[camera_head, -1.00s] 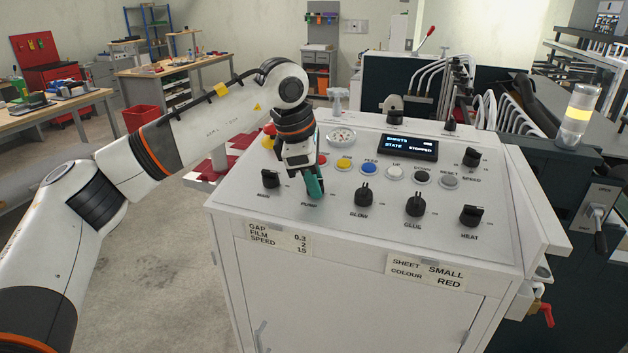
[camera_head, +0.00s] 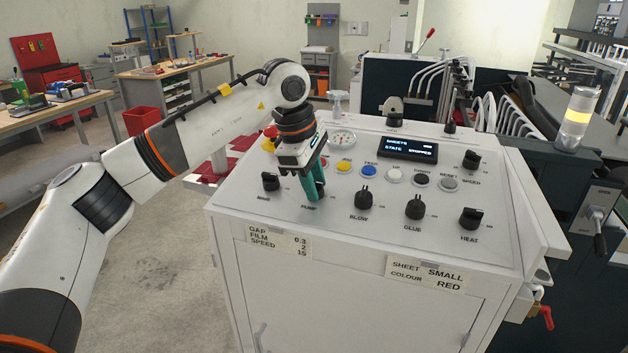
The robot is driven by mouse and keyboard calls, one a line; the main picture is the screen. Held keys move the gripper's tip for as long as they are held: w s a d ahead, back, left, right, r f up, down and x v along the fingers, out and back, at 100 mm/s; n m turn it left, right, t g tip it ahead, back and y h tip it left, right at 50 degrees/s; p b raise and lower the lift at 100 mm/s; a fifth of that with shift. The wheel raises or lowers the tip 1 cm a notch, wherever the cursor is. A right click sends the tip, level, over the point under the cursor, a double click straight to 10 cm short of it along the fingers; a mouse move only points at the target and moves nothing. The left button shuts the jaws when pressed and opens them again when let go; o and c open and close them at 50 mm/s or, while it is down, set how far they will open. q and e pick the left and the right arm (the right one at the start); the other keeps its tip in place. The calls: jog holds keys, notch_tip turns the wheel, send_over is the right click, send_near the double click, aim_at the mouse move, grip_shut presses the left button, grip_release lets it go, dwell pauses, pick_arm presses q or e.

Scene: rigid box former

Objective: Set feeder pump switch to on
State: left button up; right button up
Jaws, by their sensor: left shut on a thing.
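The feeder control panel (camera_head: 300,221) slopes on top of a white cabinet. My left gripper (camera_head: 313,196) is over the knob at the label PUMP, between the MAIN knob (camera_head: 270,182) and the BLOW knob (camera_head: 363,197). Its teal fingers point down and are shut on the pump switch, which they hide almost wholly. The switch's angle cannot be read. The display (camera_head: 408,148) reads STATE STOPPED. My right gripper is not in view.
The GLUE knob (camera_head: 415,207), HEAT knob (camera_head: 471,218) and SPEED knob (camera_head: 471,159) stand up from the panel.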

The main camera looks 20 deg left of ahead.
pick_arm(q)
jog(key=shift+w+r, duration=0.1)
jog(key=shift+r, duration=0.1)
jog(key=o, duration=0.9)
jog(key=shift+f, duration=0.1)
jog(key=shift+o, duration=0.2)
jog(key=shift+r, duration=0.2)
jog(key=b+v, duration=0.3)
jog(key=v, duration=0.8)
jog(key=shift+r, duration=0.3)
jog(key=shift+a, duration=0.1)
